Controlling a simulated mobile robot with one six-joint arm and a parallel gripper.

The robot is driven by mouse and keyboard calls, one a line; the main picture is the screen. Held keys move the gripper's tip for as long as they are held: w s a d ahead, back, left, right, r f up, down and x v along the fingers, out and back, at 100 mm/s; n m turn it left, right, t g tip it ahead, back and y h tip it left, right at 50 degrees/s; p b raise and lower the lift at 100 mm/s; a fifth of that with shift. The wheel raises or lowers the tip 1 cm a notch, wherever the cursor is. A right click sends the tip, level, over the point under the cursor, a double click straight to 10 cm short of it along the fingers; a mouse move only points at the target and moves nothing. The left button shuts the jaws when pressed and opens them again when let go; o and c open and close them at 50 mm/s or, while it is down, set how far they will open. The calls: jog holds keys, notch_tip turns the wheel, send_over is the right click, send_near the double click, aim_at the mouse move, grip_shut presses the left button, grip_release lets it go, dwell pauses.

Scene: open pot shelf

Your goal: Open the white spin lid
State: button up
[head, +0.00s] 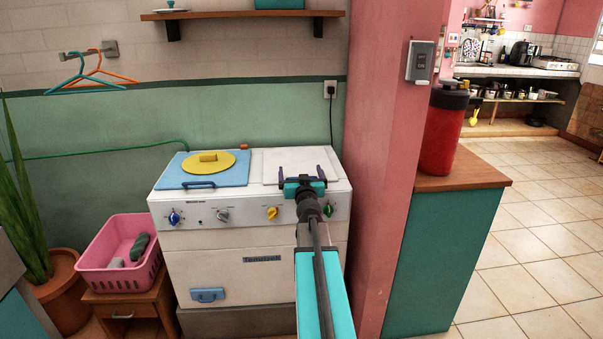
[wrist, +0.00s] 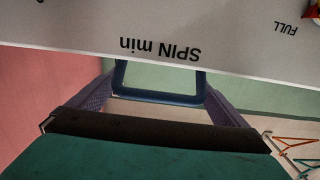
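The white spin lid (head: 298,157) lies flat and closed on the right half of the washer's top in the head view. My gripper (head: 301,173) is above the lid's front edge, with its two dark fingers spread apart. In the wrist view, which is upside down, a dark blue loop handle (wrist: 160,98) shows between the fingers of my gripper (wrist: 158,92). The handle spans nearly the whole gap. I cannot tell whether the fingers touch it. In the head view my gripper hides the handle.
The washer's left half has a blue lid (head: 180,170) with a yellow disc (head: 222,168) on top. The front panel (head: 190,217) carries several knobs. A pink pillar (head: 385,150) stands close on the right. A pink basket (head: 120,250) sits at left.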

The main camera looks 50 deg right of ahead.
jog(key=shift+s+d, duration=0.1)
jog(key=c, duration=1.2)
jog(key=shift+o, duration=0.2)
jog(key=shift+d+r+p, duration=0.1)
jog(key=shift+r+p, duration=0.2)
jog(key=shift+p, duration=0.4)
